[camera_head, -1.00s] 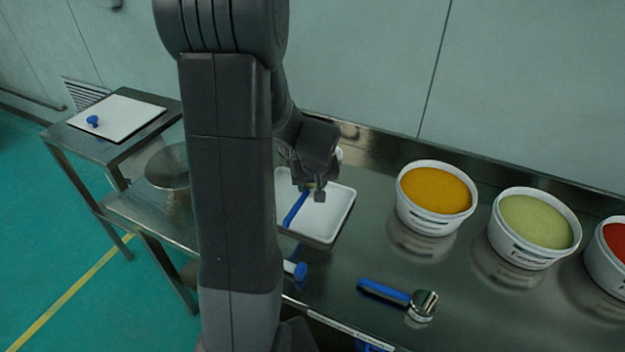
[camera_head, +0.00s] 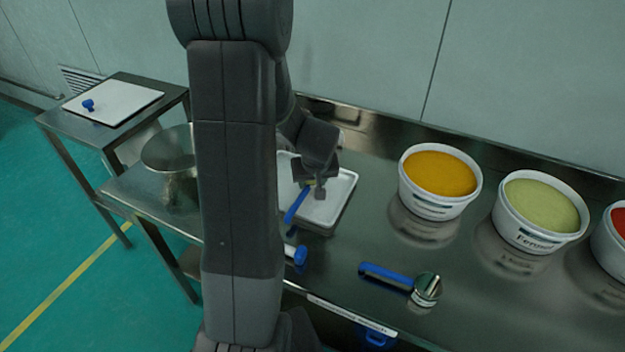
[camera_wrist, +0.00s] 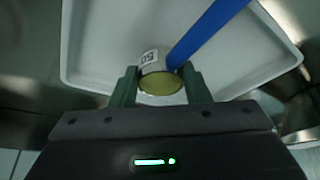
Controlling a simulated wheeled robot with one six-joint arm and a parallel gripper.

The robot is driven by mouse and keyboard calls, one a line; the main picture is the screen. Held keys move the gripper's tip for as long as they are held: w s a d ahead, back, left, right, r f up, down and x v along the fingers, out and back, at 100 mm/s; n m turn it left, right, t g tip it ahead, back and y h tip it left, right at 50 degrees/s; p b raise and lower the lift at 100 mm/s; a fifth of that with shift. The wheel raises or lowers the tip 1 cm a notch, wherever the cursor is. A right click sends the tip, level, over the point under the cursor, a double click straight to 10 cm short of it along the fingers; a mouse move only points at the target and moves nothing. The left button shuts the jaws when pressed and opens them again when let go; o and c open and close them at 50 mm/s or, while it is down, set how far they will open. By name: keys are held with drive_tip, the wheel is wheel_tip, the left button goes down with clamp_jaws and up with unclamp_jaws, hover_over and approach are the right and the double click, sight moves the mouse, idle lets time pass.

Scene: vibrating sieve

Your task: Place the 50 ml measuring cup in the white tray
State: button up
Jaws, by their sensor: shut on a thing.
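The measuring cup marked 50 (camera_wrist: 153,58) has a blue handle (camera_wrist: 205,34) and shows yellow-green at its opening in the wrist view. My gripper (camera_wrist: 160,86) is shut on the cup, with one finger on each side. The white tray (camera_wrist: 80,50) lies beneath the cup. In the head view my gripper (camera_head: 312,186) is over the white tray (camera_head: 343,192), and the blue handle (camera_head: 297,205) slants down toward the tray's near left edge. I cannot tell whether the cup touches the tray floor. My arm hides the tray's left part.
Another blue-handled cup (camera_head: 427,288) lies at the table front. A blue-ended tool (camera_head: 298,254) is partly behind my arm. Tubs of orange (camera_head: 433,207), green (camera_head: 533,240) and red (camera_head: 609,262) contents stand right. A metal bowl (camera_head: 168,150) and side table (camera_head: 70,134) are left.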

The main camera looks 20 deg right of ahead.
drive_tip(key=shift+f+b, duration=0.25)
drive_tip(key=shift+b, duration=0.05)
drive_tip(key=o, duration=1.2)
